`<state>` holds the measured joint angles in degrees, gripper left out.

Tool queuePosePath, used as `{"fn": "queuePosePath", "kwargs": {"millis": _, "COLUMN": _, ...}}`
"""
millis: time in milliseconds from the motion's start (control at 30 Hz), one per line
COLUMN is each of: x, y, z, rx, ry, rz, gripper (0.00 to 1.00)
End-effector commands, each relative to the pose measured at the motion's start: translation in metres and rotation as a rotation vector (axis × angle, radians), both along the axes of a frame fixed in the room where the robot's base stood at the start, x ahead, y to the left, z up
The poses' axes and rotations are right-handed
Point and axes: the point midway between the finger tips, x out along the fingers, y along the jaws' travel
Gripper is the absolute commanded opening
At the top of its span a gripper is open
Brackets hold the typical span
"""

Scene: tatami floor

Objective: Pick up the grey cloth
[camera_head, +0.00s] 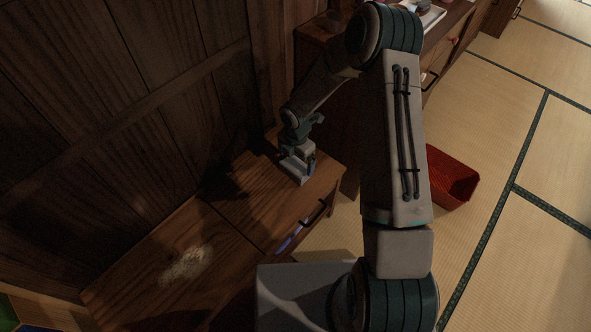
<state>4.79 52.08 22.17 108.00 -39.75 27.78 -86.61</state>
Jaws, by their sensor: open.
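My gripper (298,172) is over the far right part of the low wooden cabinet top (235,205), close above or at its surface. Its jaws are open, and they look small and dark here. I cannot make out a grey cloth for sure; anything right under the gripper is hidden by it. A pale, speckled patch (187,263) lies on the near left part of the cabinet top, apart from the gripper. It looks more like a spill or dust than folded fabric.
A wooden plank wall (120,110) rises behind the cabinet. A purple item (289,240) shows at the cabinet's front, near a dark handle (316,212). A red bin (451,178) stands on the tatami floor (540,170). More wooden furniture stands at the back. Open floor lies to the right.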

Motion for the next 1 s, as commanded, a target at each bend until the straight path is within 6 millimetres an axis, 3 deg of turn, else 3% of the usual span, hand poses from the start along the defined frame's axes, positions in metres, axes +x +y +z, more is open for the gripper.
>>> {"fn": "queuePosePath", "kwargs": {"millis": 133, "x": 0.000, "y": 0.001, "z": -0.028, "rx": 0.001, "ry": 0.002, "rz": 0.000, "gripper": 1.00}}
{"fn": "queuePosePath", "kwargs": {"millis": 300, "x": 0.001, "y": 0.001, "z": -0.043, "rx": 0.001, "ry": 0.001, "rz": 0.000, "gripper": 1.00}}
{"fn": "queuePosePath", "kwargs": {"millis": 500, "x": 0.001, "y": 0.000, "z": -0.042, "rx": 0.001, "ry": -0.001, "rz": -0.001, "gripper": 0.97}}
{"fn": "queuePosePath", "kwargs": {"millis": 600, "x": 0.001, "y": 0.000, "z": -0.042, "rx": 0.001, "ry": 0.001, "rz": -0.001, "gripper": 0.73}}
{"fn": "queuePosePath", "kwargs": {"millis": 1000, "x": 0.001, "y": 0.000, "z": -0.037, "rx": 0.001, "ry": -0.001, "rz": -0.001, "gripper": 0.73}}
